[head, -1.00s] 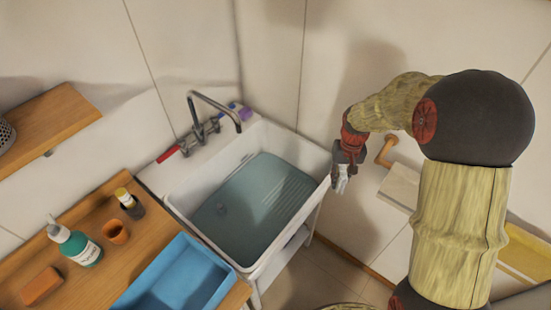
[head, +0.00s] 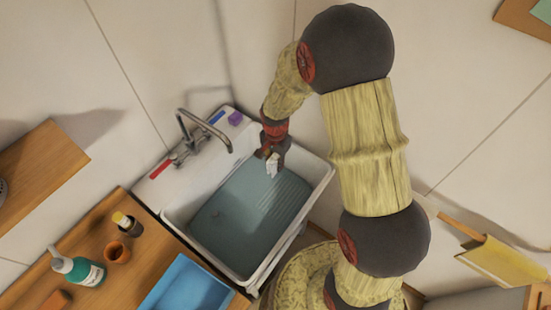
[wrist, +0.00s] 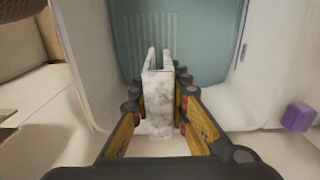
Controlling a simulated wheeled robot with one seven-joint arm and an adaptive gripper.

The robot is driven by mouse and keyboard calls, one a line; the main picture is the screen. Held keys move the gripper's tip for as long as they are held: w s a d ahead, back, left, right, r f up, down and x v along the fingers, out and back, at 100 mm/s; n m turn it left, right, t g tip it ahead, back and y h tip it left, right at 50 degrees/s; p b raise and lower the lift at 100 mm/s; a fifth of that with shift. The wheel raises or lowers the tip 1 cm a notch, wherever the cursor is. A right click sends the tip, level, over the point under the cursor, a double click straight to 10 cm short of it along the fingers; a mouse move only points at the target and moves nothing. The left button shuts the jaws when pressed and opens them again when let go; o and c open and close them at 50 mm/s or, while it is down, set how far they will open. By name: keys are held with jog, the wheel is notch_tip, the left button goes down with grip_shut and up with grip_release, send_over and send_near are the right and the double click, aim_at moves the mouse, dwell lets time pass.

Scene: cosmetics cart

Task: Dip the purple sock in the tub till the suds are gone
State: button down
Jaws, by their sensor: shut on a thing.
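My gripper (head: 274,150) is shut on a whitish, grey-mottled folded piece (head: 272,166). In the wrist view the piece (wrist: 158,100) stands up between both yellow-sided fingers. No purple shows on it, so I cannot tell whether it is the sock under suds. The white tub (head: 322,178) holds blue-green water (head: 235,215) and has a ribbed slope on its right side. My gripper is over the tub's back right part. The piece appears above the water, but its exact height is unclear. The water also shows ahead in the wrist view (wrist: 195,30).
A curved faucet (head: 205,122) with a red handle rises at the tub's back left. A small purple block (head: 235,118) sits on the back ledge. Left, a wooden counter holds a green pump bottle (head: 78,268), an orange cup (head: 117,252), a dark bottle (head: 127,224) and a blue tray (head: 185,288).

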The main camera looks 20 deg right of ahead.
jog(key=shift+s+f+b, duration=0.15)
jog(key=shift+f+b, duration=7.25)
jog(key=shift+f, duration=4.1)
jog(key=shift+f+b, duration=0.3)
jog(key=shift+f, duration=0.3)
jog(key=shift+w+d, duration=0.25)
jog(key=shift+d, duration=0.1)
jog(key=shift+s+a, duration=0.2)
jog(key=shift+a, duration=0.15)
jog(key=shift+w+d+p, duration=0.2)
jog(key=shift+d+p, duration=0.1)
jog(key=shift+d, duration=0.05)
